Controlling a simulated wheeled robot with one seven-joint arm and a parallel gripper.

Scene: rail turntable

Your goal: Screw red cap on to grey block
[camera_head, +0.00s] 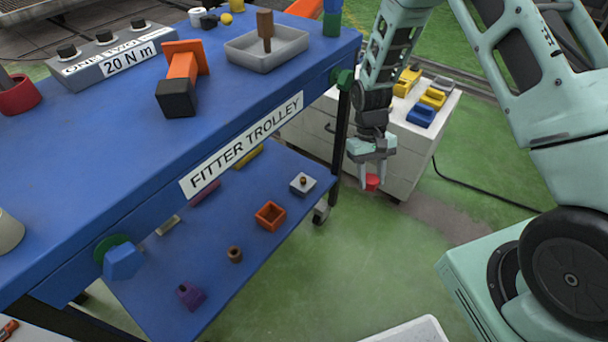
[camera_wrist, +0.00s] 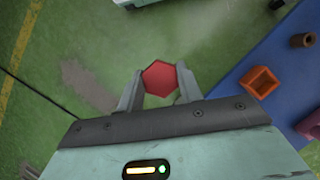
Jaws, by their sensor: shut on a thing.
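My gripper (camera_head: 368,166) is shut on the red cap (camera_head: 372,183) and holds it in the air to the right of the trolley's lower shelf, over the green floor. In the wrist view the red cap (camera_wrist: 159,78) is a hexagon between my two fingertips. The grey block (camera_head: 302,184) sits on the blue lower shelf near its right end, with a small brown stud standing on top. The cap is apart from the block. I cannot make out the block in the wrist view.
The blue lower shelf (camera_head: 215,260) also holds an orange open box (camera_head: 270,215), a brown ring (camera_head: 235,254) and a purple piece (camera_head: 190,295). The blue trolley top (camera_head: 130,150) overhangs it. A white cabinet (camera_head: 405,160) stands behind my gripper.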

